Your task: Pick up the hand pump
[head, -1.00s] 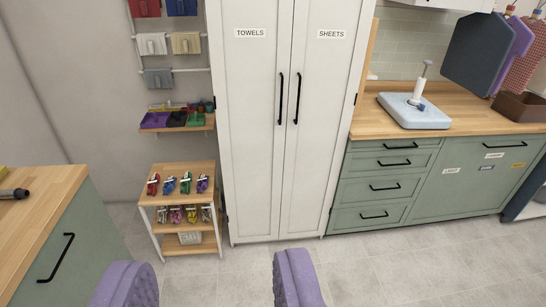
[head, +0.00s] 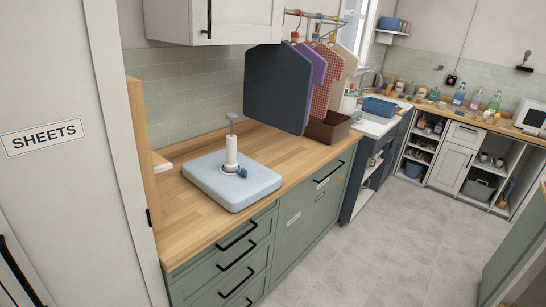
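The hand pump (head: 231,155) stands upright on a pale blue, flat cushion-like pad (head: 232,180) on the wooden counter. It has a white cylinder, a thin grey rod and a grey handle on top. A small blue part shows at its foot, on the right. The pump is left of the picture's middle, with clear counter around the pad. My gripper is not in view now, so its state does not show.
A white cabinet marked SHEETS (head: 42,137) stands close at left. A white wall cabinet (head: 222,20) is above the counter (head: 187,221). Hanging boards (head: 276,88) and a brown bin (head: 328,126) are right of the pump. The grey floor (head: 395,225) is clear.

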